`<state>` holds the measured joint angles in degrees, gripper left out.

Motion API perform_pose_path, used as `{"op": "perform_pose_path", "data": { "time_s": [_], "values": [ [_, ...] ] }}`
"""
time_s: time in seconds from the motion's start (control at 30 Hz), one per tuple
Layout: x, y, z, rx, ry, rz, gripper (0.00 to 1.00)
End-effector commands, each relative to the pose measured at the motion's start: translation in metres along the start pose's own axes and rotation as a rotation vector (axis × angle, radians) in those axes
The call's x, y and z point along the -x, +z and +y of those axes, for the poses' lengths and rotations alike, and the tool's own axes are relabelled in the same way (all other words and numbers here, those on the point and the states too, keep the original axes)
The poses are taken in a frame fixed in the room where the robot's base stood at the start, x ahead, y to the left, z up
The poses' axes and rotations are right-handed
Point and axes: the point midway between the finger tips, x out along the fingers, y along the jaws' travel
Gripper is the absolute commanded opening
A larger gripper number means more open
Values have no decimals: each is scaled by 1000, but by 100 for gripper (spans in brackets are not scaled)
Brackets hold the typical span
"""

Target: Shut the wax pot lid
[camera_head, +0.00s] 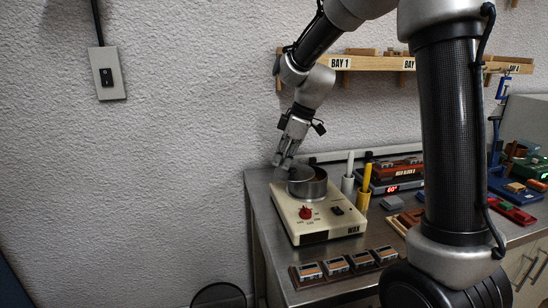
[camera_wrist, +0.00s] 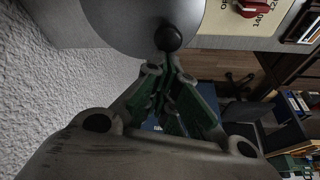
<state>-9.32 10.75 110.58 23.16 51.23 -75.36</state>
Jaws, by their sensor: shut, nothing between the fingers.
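The wax pot (camera_head: 308,188) is a metal cylinder on a cream heater base (camera_head: 327,221) marked WAX, with a red dial. Its dark inside shows from above in the head view, so it is uncovered at least in part. In the wrist view a large grey round surface with a black knob, which looks like the lid (camera_wrist: 130,22), fills the top. My gripper (camera_head: 281,164) is at the pot's left rear rim. In the wrist view the shut, empty fingertips (camera_wrist: 164,68) are just below the black knob (camera_wrist: 168,38); I cannot tell whether they touch it.
Cups with a white and a yellow stick (camera_head: 365,182) stand right of the pot. A rack of small blocks (camera_head: 345,265) lies in front. A wooden shelf (camera_head: 375,63) marked BAY 1 is on the wall behind.

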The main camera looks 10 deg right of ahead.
Motion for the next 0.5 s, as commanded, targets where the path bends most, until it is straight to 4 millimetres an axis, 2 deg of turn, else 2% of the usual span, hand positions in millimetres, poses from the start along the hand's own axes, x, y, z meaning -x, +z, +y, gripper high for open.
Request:
{"op": "perform_pose_path", "data": {
  "time_s": [0.5],
  "values": [
    [17, 46, -12, 389, -143, -1, 0]
  ]
}}
